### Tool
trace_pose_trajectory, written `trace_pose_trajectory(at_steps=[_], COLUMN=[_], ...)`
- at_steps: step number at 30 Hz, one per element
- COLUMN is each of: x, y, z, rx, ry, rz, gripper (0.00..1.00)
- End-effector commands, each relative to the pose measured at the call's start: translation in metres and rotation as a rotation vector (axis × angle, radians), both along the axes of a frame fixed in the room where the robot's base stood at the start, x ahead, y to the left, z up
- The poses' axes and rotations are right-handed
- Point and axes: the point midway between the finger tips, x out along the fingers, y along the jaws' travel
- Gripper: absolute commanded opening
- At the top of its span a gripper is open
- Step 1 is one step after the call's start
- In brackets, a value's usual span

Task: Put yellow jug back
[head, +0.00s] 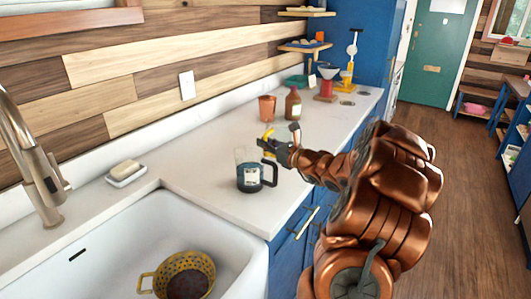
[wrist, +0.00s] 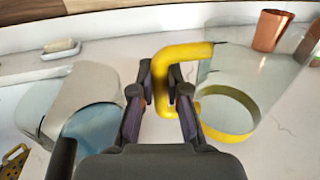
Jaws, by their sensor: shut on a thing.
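The yellow jug has a clear body (wrist: 262,72), a yellow handle (wrist: 180,52) and a yellow ring at its base. My gripper (wrist: 160,92) is shut on the handle, with the jug body to the right in the wrist view. In the head view, my gripper (head: 270,147) hides most of the jug, and a bit of yellow (head: 268,134) shows by the fingers. I cannot tell whether its base touches the counter. A second clear jug (head: 248,172) with a dark handle and base stands on the counter just in front; it also shows at left in the wrist view (wrist: 85,105).
A copper cup (head: 267,108) and a brown bottle (head: 293,104) stand behind my gripper on the white counter (head: 205,180). Funnel stands (head: 327,84) are farther back. A soap dish (head: 127,177) is left, beside the sink (head: 105,260) holding a yellow colander (head: 205,263).

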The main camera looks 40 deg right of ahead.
Motion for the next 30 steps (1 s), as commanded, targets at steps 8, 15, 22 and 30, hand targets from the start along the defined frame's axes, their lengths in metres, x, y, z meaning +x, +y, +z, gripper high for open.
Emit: trace_pose_trajectory(at_steps=[8,15,22,30], x=[0.001,0.001,0.001,0.001], y=[0.001,0.001,0.001,0.001], z=[-0.028,-0.035,-0.039,-0.038], rx=[0.002,-0.002,-0.001,-0.001], ry=[0.001,-0.003,-0.003,-0.002], rz=[0.003,0.001,0.002,0.002], gripper=[0.0,0.0,0.0,0.39])
